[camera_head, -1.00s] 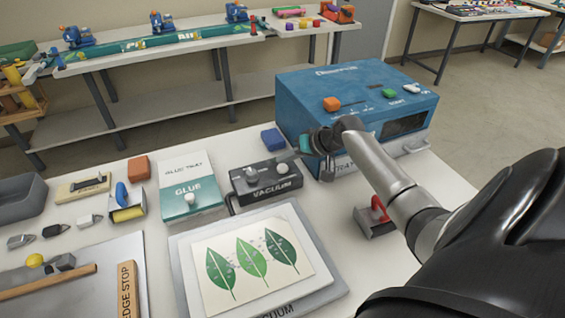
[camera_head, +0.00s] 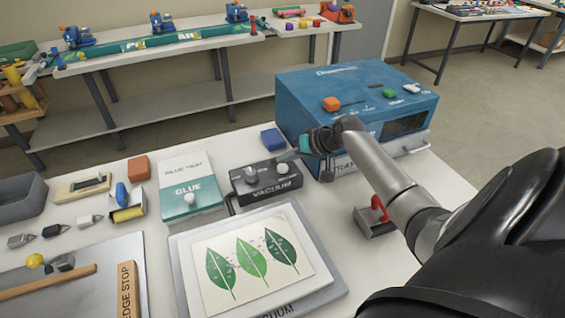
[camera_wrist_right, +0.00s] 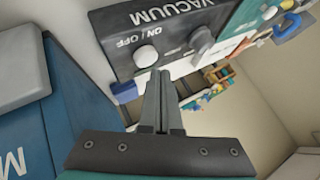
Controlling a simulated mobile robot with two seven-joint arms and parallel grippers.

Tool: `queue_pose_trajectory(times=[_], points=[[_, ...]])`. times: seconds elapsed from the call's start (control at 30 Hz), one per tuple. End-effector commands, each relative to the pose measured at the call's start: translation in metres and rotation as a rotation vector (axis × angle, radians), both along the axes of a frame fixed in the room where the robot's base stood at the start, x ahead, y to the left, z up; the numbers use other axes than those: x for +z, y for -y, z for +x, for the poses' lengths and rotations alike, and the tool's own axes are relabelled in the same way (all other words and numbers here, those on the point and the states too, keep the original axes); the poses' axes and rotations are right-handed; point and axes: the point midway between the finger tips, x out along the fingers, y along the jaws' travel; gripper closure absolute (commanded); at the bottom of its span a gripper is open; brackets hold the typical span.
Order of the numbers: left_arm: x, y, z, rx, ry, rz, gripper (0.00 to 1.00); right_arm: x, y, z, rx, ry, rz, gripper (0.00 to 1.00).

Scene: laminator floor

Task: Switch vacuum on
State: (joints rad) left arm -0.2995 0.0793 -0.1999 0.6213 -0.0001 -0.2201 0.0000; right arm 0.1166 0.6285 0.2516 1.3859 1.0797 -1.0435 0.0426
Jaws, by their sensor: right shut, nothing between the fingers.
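The dark vacuum box (camera_head: 262,190) stands on the white table behind the leaf sheet, labelled VACUUM. It carries a grey knob (camera_head: 251,174) on the left and a white button (camera_head: 282,168) on the right. In the right wrist view, the box (camera_wrist_right: 185,22) shows the button (camera_wrist_right: 145,57), marked ON / OFF, and the knob (camera_wrist_right: 201,40). My right gripper (camera_head: 286,157) is shut and empty, just beside the button. Its fingertips (camera_wrist_right: 157,73) appear very near the button in the wrist view; I cannot tell if they touch. My left gripper is not in view.
The blue laminator (camera_head: 300,90) stands close on the right, beside my right arm. The glue box (camera_head: 190,205) is left of the vacuum box. A leaf sheet (camera_head: 212,297) lies on the vacuum plate (camera_head: 180,262) in front. A small blue block (camera_head: 272,138) sits behind.

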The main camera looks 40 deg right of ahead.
Motion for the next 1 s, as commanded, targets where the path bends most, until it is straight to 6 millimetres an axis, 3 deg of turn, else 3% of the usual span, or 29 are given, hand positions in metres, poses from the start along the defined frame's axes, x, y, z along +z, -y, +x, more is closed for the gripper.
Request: queue_pose_trajectory(times=[1.0], points=[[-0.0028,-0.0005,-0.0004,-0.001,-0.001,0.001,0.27,-0.0089,-0.0001,0.0002,-0.001,0.001,0.0,1.0]])
